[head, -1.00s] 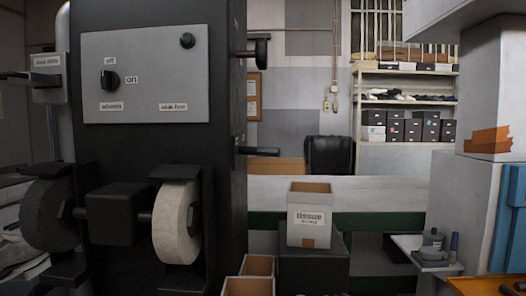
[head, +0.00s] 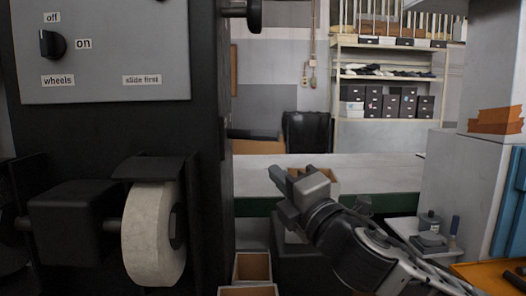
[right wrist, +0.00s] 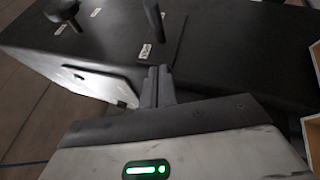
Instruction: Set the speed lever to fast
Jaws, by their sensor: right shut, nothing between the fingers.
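The machine is a tall black cabinet (head: 205,120) with a grey panel in the head view. A dark lever (head: 252,134) sticks out of its right side, below a black knob (head: 254,14). In the right wrist view a black lever (right wrist: 153,20) stands on the cabinet's side, with small white labels near it, too blurred to read. Which label is fast cannot be told. My right gripper (head: 280,176) is shut and empty, below and right of the lever, apart from it. Its fingertips (right wrist: 157,72) point toward the lever in the wrist view. My left gripper is out of view.
A grinding wheel (head: 153,235) is on the machine's front. A rotary switch (head: 52,44) sits on the panel. Open boxes (head: 252,267) stand low beside the cabinet. A bench (head: 375,172) runs behind my right arm, and a grey column (head: 470,175) stands at right.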

